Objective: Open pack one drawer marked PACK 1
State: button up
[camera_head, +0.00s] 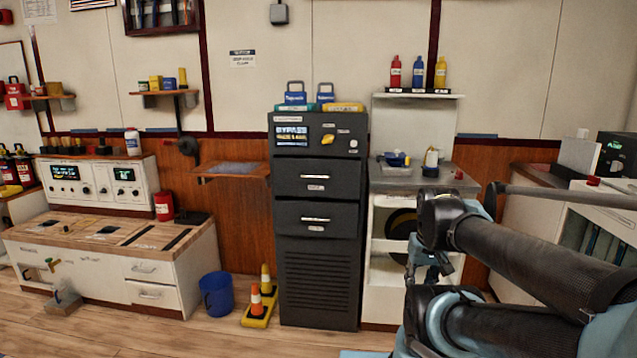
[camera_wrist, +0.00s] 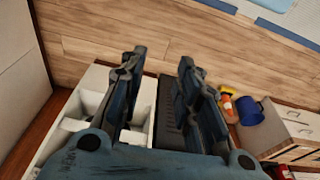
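A dark grey cabinet (camera_head: 318,270) stands against the wall in the middle of the head view. It has two drawers, an upper drawer (camera_head: 300,180) and a lower drawer (camera_head: 300,222), each with a light bar handle and a small label. The labels are too small to read surely, so I cannot tell which says PACK 1. Both drawers look shut. My gripper (camera_wrist: 158,70) is open and empty in the wrist view, its two fingers well apart. The dark cabinet (camera_wrist: 166,112) shows partly behind and between the fingers. The gripper is apart from both handles, to the cabinet's right.
A white shelf unit (camera_head: 385,305) adjoins the cabinet's right side, near my arm. A white console bench (camera_head: 195,265) is further left. Floor before the cabinet is clear.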

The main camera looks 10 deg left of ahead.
jog(key=w+a+r+m+t+y, duration=0.2)
jog(key=w+a+r+y, duration=0.2)
jog(key=w+a, duration=0.55)
jog(key=m+t+y, duration=0.7)
jog(key=m+t, duration=0.1)
jog(key=m, duration=0.1)
send_near(316, 177)
jog(key=x, duration=0.9)
jog(key=shift+w, duration=0.15)
jog(key=shift+a, duration=0.1)
grip_shut()
